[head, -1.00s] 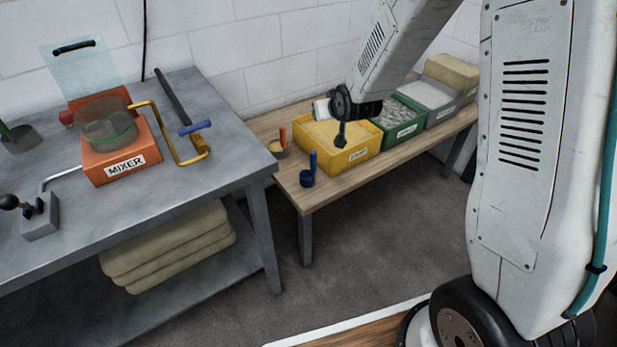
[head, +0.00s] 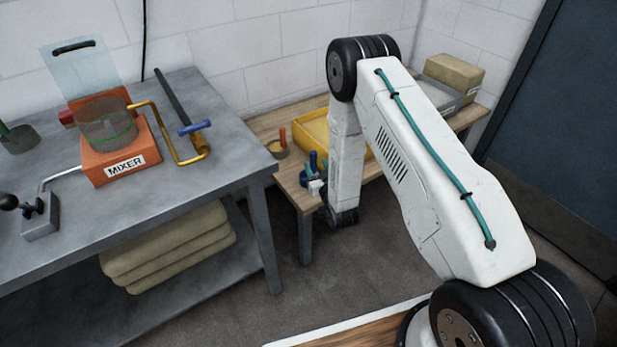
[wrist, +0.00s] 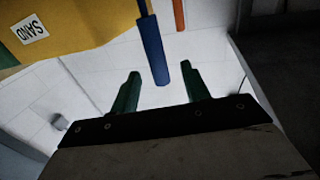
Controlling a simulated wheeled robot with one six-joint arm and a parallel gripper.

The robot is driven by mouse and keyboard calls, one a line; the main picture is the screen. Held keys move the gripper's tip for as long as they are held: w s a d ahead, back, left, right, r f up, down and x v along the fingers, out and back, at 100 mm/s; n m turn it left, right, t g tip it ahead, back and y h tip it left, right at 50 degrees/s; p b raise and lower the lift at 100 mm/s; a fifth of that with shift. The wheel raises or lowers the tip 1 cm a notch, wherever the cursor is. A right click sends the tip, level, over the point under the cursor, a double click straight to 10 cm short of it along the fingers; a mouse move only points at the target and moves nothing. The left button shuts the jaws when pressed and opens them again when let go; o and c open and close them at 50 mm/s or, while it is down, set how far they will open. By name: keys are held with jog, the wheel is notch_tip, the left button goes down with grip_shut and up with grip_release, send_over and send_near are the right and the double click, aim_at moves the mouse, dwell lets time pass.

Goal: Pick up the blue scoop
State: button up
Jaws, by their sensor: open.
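The blue scoop (head: 313,160) stands on the wooden table near its front left corner, its handle upright. Its cup is mostly hidden by my gripper (head: 314,172). In the wrist view, the blue handle (wrist: 150,45) reaches down into the gap between the two green fingers of my gripper (wrist: 160,70). The fingers are apart, one on each side of the handle's end, with clear space between them and the handle. I cannot tell from these frames how deep the handle sits between them.
An orange-handled scoop (head: 282,139) stands just behind, left of the blue one; its handle (wrist: 179,14) is close by in the wrist view. The yellow sand bin (head: 316,130) is behind. A grey workbench (head: 225,150) with an orange mixer (head: 120,160) stands left.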

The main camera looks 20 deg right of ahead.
aim_at(311, 155)
jog(key=w, duration=0.6)
jog(key=shift+w+a, duration=0.1)
jog(key=shift+w, duration=0.1)
jog(key=c, duration=1)
